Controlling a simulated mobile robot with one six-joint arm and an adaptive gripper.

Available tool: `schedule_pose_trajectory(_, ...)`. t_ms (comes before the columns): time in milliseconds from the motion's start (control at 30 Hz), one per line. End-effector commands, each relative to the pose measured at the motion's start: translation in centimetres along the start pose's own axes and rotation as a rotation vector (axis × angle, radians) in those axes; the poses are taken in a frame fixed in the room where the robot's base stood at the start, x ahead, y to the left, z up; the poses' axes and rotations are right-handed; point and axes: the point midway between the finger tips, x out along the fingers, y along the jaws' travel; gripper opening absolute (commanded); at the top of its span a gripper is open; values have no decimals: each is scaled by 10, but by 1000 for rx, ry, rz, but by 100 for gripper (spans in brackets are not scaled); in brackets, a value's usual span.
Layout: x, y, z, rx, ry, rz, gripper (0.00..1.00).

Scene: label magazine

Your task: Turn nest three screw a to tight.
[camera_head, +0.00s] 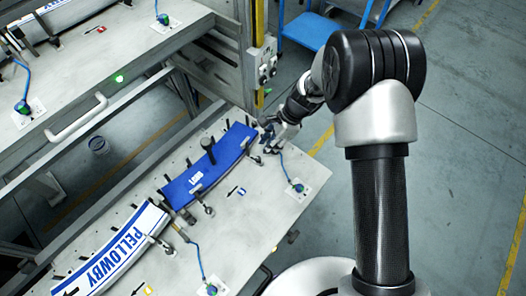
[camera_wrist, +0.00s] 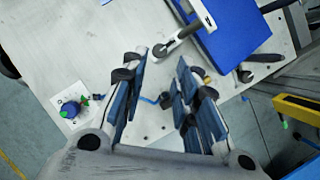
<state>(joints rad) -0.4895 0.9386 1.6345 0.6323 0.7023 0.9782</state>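A blue curved label stack (camera_head: 208,166) sits in a nest on the grey plate, and its corner shows at top right in the wrist view (camera_wrist: 245,28). Several small black and grey screws or clamps stand around it; I cannot tell which is nest three screw a. In the wrist view a grey clamp-like part (camera_wrist: 182,36) with a round dark end lies by the blue stack, just beyond my fingertips. My gripper (camera_wrist: 162,70) is open, with nothing held between its dark blue finger pads. In the head view my gripper (camera_head: 271,137) is at the blue stack's right end.
A white label stack marked PELLOWBY (camera_head: 122,246) lies to the left on the same plate. A yellow-edged post (camera_head: 258,60) stands behind my gripper.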

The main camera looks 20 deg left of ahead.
Motion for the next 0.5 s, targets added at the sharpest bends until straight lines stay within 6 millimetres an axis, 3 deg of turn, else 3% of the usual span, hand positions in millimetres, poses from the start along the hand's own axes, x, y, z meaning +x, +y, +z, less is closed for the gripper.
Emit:
schedule_pose_trajectory(200,-38,0,0,0,0,-1,28)
schedule_pose_trajectory(500,-50,0,0,-1,1,2,28)
